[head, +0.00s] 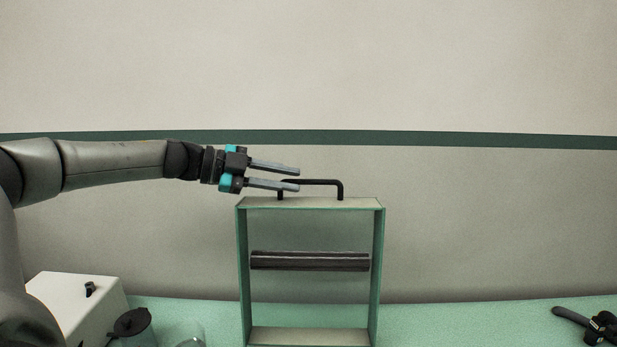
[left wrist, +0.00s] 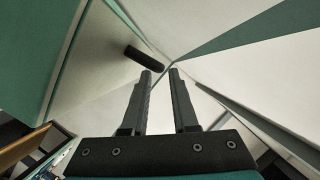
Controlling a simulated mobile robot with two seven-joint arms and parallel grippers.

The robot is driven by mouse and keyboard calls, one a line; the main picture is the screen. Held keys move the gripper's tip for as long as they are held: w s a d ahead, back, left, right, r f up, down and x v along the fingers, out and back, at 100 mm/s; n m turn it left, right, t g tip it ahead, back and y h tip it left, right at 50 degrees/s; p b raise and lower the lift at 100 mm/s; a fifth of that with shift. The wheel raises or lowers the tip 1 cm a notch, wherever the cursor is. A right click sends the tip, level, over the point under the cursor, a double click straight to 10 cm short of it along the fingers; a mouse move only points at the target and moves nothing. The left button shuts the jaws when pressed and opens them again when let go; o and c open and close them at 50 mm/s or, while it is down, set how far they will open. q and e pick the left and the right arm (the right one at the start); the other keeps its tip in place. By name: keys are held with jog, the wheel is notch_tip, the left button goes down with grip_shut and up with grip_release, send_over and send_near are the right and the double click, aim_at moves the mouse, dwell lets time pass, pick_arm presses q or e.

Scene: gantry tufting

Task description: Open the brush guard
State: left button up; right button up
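The brush guard (head: 380,270) appears to be the upright open frame with green sides and a pale top, standing on the green surface. A black bar handle (head: 325,181) stands on its top. A dark horizontal roller (head: 310,261) spans its inside. My left gripper (head: 297,179) reaches in from the left at the handle's left end. Its fingers are apart, with the lower one overlapping that end in the picture; I cannot tell if they touch. In the left wrist view the gripper (left wrist: 161,74) has an empty gap, and a dark bar (left wrist: 144,58) lies just beyond and left of the fingertips.
A white box (head: 75,300) with a black knob stands at lower left, beside a dark-lidded container (head: 133,325) and a clear vessel (head: 190,338). A black tool-like object (head: 597,326) lies at lower right. The green surface (head: 470,320) between it and the frame is clear.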

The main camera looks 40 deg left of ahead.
aim_at(303, 181)
pick_arm(q)
jog(key=shift+p+x, duration=1.05)
jog(key=shift+x, duration=0.85)
jog(key=shift+w+d, duration=0.2)
jog(key=shift+w, duration=0.2)
jog(key=shift+w+f, duration=0.1)
grip_shut()
jog(key=shift+p, duration=0.3)
